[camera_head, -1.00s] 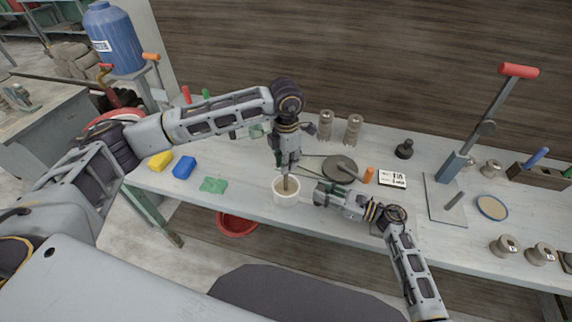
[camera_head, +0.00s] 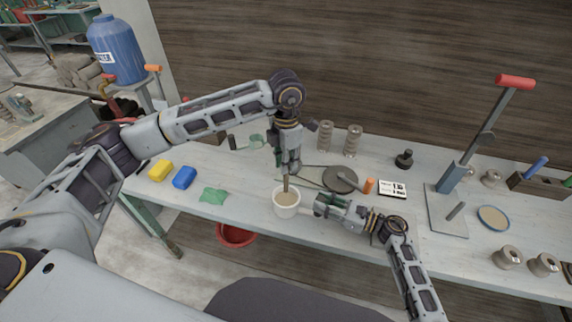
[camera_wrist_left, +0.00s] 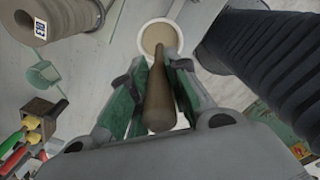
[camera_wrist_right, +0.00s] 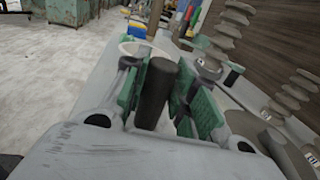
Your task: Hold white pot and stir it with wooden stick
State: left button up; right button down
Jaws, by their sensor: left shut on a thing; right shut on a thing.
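The white pot (camera_head: 286,211) holds a beige mixture and appears upright near the table's front edge; I cannot tell whether it touches the table. My right gripper (camera_head: 314,206) is shut on the pot's handle, a dark cylinder (camera_wrist_right: 156,88) in the right wrist view. My left gripper (camera_head: 287,168) is above the pot, shut on the wooden stick (camera_head: 286,184). The stick points down into the pot, its lower end towards the back side of the opening. In the left wrist view the stick (camera_wrist_left: 159,95) lies between the green finger pads, with the pot's rim (camera_wrist_left: 142,36) beyond.
A green cloth (camera_head: 213,196), a blue sponge (camera_head: 184,178) and a yellow sponge (camera_head: 159,171) lie left of the pot. A round dark disc (camera_head: 340,179) lies behind my right gripper. A lever press (camera_head: 487,140) stands right. A red basin (camera_head: 236,236) is below the table.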

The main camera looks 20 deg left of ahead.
pick_arm(q)
jog(key=shift+r, duration=1.8)
pick_arm(e)
jog(key=c, duration=1.1)
grip_release()
jog(key=shift+d, duration=0.15)
jog(key=shift+s+d, duration=0.35)
jog(key=shift+d, duration=1.6)
jog(key=shift+s+d, duration=0.35)
jog(key=shift+d, duration=1.55)
jog(key=shift+s+d, duration=0.35)
jog(key=shift+d, duration=1.6)
pick_arm(q)
jog(key=shift+s, duration=0.1)
pick_arm(e)
jog(key=shift+s, duration=0.1)
